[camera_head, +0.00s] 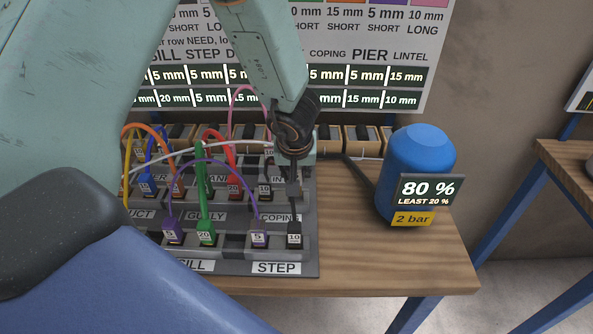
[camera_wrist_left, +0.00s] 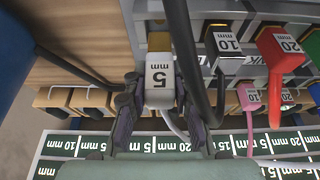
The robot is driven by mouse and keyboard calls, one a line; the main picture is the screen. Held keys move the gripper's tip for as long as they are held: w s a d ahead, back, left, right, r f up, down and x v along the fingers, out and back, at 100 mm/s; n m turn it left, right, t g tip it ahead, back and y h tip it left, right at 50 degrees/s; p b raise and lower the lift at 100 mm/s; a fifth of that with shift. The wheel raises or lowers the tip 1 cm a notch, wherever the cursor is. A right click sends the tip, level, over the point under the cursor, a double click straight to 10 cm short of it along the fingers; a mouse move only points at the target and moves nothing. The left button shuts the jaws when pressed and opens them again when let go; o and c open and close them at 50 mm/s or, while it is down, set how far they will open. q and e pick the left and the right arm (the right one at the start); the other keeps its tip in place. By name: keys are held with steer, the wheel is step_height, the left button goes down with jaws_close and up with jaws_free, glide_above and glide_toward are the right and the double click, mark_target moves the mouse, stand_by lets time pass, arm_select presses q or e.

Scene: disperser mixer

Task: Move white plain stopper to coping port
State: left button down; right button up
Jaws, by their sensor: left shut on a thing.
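The white stopper (camera_wrist_left: 158,82), marked 5 mm, is between the fingers of my left gripper (camera_wrist_left: 158,108) in the left wrist view. A gold-coloured part shows at its end, close to the grey port rack (camera_wrist_left: 150,14); I cannot tell whether it is seated. A white cord (camera_head: 200,150) runs across the rack towards the gripper. My right gripper is not in view.
A black plug (camera_head: 294,239) marked 10 stands in front of the gripper, its black cord close by. Purple, green, red and other corded plugs crowd the rack to the left. A blue tank (camera_head: 418,165) with an 80 % display stands right.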

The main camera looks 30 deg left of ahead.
arm_select(q)
steer(key=shift+p, duration=0.35)
stand_by(0.6)
steer(key=shift+f+b, duration=1.45)
steer(key=shift+f, duration=0.6)
steer(key=c, duration=1)
jaws_free()
steer(key=shift+r, duration=0.15)
steer(key=shift+v, duration=5.95)
steer(key=shift+s, duration=0.1)
